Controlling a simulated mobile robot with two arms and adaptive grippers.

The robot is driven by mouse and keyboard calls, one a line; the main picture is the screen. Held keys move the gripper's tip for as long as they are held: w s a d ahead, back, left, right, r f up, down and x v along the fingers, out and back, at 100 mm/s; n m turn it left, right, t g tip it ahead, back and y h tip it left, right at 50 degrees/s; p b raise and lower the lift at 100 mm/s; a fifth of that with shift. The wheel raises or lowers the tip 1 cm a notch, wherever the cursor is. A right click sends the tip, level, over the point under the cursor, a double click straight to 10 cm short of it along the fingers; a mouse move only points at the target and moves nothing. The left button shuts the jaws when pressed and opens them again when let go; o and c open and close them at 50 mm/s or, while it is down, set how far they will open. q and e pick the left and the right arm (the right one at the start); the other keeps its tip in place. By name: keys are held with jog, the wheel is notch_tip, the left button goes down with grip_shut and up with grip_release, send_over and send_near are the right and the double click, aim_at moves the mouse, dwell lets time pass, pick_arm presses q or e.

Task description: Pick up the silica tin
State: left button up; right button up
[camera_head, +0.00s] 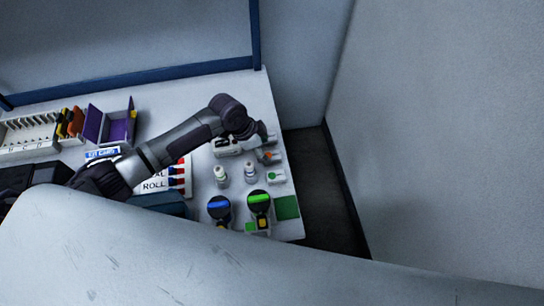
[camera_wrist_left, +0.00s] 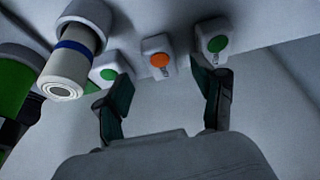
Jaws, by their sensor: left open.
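Small white rounded containers stand in a row, and I cannot read which is the silica tin. In the left wrist view one has an orange round mark (camera_wrist_left: 158,58), between two with green marks, left (camera_wrist_left: 108,70) and right (camera_wrist_left: 216,44). My left gripper (camera_wrist_left: 165,92) is open and empty, its fingers spread below the row, with the orange-marked one roughly between them in the picture. In the head view the left gripper (camera_head: 264,138) is over the right end of the table, beside the orange-marked container (camera_head: 268,156); a green-marked one (camera_head: 276,176) lies nearer. My right gripper is not seen.
Two white bottles (camera_head: 221,176) (camera_head: 250,172) stand left of the row. Blue-topped (camera_head: 219,209) and green-topped (camera_head: 259,203) dark items stand nearer, by a green square (camera_head: 287,208). A purple open box (camera_head: 108,127) and a white rack (camera_head: 30,135) are at left.

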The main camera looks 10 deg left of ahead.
aim_at(271, 155)
pick_arm(q)
jog(key=x, duration=0.5)
jog(key=shift+w, duration=0.1)
jog(key=c, duration=1.2)
jog(key=shift+o, duration=0.2)
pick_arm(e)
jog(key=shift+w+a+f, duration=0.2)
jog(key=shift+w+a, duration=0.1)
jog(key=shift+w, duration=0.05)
pick_arm(q)
jog(key=shift+r, duration=0.1)
